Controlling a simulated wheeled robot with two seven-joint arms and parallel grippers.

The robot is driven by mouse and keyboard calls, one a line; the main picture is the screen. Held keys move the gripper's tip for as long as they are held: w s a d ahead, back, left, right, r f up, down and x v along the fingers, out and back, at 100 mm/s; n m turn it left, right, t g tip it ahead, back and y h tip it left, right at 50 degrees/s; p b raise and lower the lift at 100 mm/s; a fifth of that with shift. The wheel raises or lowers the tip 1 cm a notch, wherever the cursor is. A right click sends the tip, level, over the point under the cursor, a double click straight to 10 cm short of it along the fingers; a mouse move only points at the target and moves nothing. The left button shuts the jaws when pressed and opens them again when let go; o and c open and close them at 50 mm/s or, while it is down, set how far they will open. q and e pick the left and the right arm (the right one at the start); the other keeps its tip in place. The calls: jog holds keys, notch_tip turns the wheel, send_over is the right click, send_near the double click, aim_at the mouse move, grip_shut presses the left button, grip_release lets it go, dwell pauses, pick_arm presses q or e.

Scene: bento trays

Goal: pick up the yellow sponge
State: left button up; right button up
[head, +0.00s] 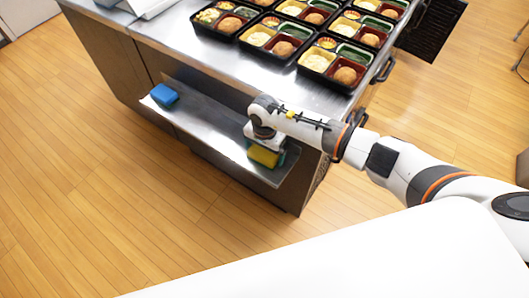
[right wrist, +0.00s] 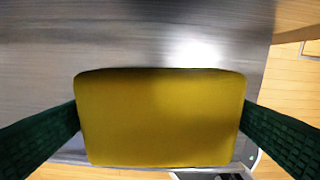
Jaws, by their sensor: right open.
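The yellow sponge (head: 262,156) lies on a narrow steel shelf on the counter's side, near the shelf's right end. In the right wrist view the yellow sponge (right wrist: 160,118) fills the middle of the picture. My right gripper (head: 266,150) is over the sponge in the head view, its arm coming in from the right. In the right wrist view the green fingers of my right gripper (right wrist: 160,130) stand open on either side of the sponge, very close to its edges. Whether they touch it I cannot tell. My left gripper is not in view.
A blue sponge (head: 164,94) lies at the left end of the steel shelf (head: 205,118). Several bento trays (head: 330,66) stand on the steel counter (head: 190,42) above. The wooden floor (head: 110,190) in front is clear.

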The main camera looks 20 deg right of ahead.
aim_at(265, 151)
jog(key=shift+f, duration=0.2)
jog(key=c, duration=0.8)
jog(key=shift+r, duration=0.1)
notch_tip(265, 151, up, 18)
